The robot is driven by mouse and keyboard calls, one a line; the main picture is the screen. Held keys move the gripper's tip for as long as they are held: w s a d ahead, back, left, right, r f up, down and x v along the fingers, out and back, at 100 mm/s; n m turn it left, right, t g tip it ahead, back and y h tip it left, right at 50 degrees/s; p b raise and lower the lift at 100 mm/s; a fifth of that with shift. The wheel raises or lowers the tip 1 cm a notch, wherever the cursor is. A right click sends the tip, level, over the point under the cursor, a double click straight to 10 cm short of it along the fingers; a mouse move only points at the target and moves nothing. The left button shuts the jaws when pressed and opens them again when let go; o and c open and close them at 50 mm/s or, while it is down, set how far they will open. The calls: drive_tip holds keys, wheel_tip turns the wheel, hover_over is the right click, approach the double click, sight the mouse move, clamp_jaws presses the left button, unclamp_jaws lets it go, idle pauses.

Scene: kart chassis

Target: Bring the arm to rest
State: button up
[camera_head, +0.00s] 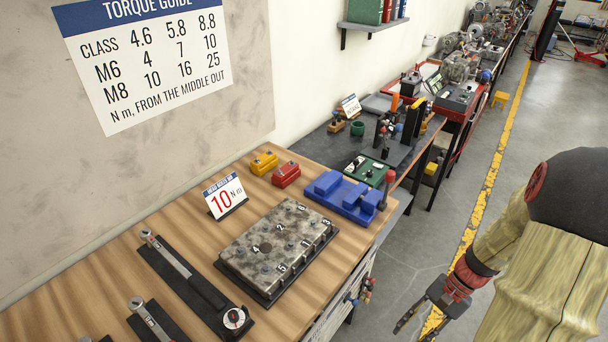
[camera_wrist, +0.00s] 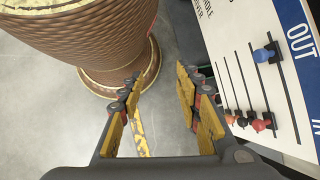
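My arm hangs at the right of the head view, over the floor beside the workbench (camera_head: 130,270). My gripper (camera_head: 420,318) points down and to the left there, clear of the bench's right edge.
The bench carries a numbered metal block (camera_head: 277,245), torque wrenches (camera_head: 195,285), a blue fixture (camera_head: 345,195) and a "10 N m" sign (camera_head: 225,195). A panel with sliders (camera_wrist: 260,80) is close to the right finger. The floor (camera_head: 430,240) is open beside the yellow line.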

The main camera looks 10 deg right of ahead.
drive_tip(key=a+r+n+t+h, duration=0.2)
drive_tip(key=a+r+n, duration=0.2)
drive_tip(key=r, duration=0.5)
drive_tip(key=w+a+r+n+t+h+p, duration=0.1)
drive_tip(key=a+r+n+t+h, duration=0.1)
drive_tip(key=a+r+n, duration=0.2)
drive_tip(key=w+a+r+n+t+h, duration=0.1)
drive_tip(key=a+r+n+t+h, duration=0.1)
drive_tip(key=a+r, duration=0.7)
drive_tip(key=shift+r+n+t+h, duration=0.45)
drive_tip(key=shift+r+n, duration=0.75)
drive_tip(key=shift+r, duration=2.1)
drive_tip(key=shift+w, duration=0.15)
